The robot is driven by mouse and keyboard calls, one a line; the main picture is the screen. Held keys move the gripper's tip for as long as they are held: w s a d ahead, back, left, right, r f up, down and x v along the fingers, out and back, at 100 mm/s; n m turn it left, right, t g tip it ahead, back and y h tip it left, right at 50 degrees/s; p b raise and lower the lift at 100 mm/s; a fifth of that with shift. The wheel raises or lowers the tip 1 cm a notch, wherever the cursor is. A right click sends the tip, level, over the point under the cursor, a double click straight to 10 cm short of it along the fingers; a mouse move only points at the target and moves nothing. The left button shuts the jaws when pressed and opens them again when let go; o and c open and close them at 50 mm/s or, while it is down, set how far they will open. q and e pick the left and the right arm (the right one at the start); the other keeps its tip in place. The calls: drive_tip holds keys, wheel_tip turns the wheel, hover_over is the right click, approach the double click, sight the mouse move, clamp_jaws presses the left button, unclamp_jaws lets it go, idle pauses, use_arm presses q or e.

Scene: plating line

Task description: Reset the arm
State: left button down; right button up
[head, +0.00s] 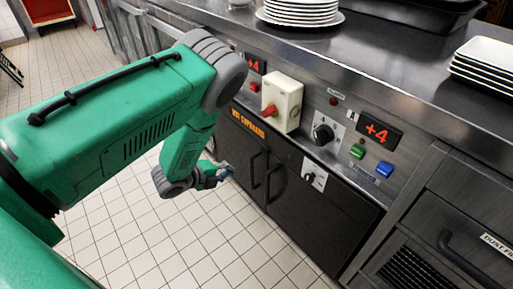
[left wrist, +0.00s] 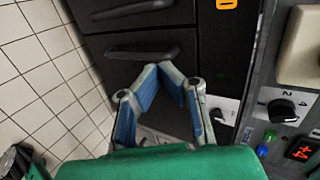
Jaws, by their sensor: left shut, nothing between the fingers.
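My left arm is green with grey joints and comes in from the left in the head view. Its left gripper (head: 226,172) hangs low in front of the dark hot cupboard doors (head: 268,178), over the tiled floor. In the left wrist view the gripper (left wrist: 168,70) has blue and grey fingers whose tips come together with nothing between them. A black door handle (left wrist: 142,50) shows just beyond the fingertips; I cannot tell whether they touch. My right gripper is not in view.
The steel front carries a cream switch box (head: 284,102), a black knob (head: 323,134), a green button (head: 357,151) and a blue button (head: 384,169). Stacked plates (head: 300,12) stand on the steel counter (head: 385,60). White tiled floor (head: 125,230) lies open below the arm.

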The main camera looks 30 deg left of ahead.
use_arm(q)
drive_tip(key=s+d+r+n+g+y+p, duration=0.1)
drive_tip(key=s+d+n+g+p, duration=0.1)
drive_tip(key=s+n, duration=0.5)
drive_tip(key=s+d+r+n+g+y+p, duration=0.1)
drive_tip(key=s+n+g, duration=0.4)
drive_tip(key=s, duration=0.8)
drive_tip(key=s+d+r+n+g+y+p, duration=0.2)
drive_tip(key=s+d+n+g+p, duration=0.1)
drive_tip(key=s+n, duration=0.6)
drive_tip(key=shift+s+d+r+g+p, duration=0.4)
drive_tip(key=shift+s+d+p, duration=0.2)
drive_tip(key=shift+s+d, duration=0.15)
